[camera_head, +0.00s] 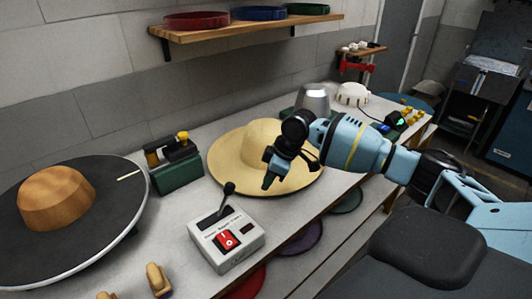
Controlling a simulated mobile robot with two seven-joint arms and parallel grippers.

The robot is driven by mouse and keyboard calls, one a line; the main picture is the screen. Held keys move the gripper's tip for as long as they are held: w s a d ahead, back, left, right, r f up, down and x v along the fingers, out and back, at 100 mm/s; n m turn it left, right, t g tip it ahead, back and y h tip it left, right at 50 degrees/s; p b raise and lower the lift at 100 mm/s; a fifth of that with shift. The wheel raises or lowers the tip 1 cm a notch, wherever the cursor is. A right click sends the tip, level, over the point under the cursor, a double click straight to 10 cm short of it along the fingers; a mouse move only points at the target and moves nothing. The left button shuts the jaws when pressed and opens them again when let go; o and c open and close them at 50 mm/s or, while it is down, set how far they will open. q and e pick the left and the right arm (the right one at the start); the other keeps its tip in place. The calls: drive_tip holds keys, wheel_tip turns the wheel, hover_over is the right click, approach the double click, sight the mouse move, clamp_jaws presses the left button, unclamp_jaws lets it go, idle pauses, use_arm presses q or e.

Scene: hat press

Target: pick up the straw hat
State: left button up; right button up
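The straw hat (229,152) is pale yellow with a rounded crown and a wide flat brim. It lies on the workbench, crown up, near the middle of the head view. My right gripper (269,173) reaches in from the right and overlaps the right part of the hat, with its fingers pointing down and left. It covers part of the crown and brim. I cannot tell whether the fingers touch the hat or how far apart they are. My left gripper is not in view.
A round black plate with a wooden hat block (57,197) stands at left. A metal pot (314,97) and a white hat-shaped object (352,94) stand behind. A shelf (250,32) hangs above.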

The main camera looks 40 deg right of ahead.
drive_tip(key=shift+w+f, duration=0.2)
drive_tip(key=shift+f, duration=0.1)
drive_tip(key=x, duration=0.5)
drive_tip(key=shift+d, duration=0.1)
clamp_jaws()
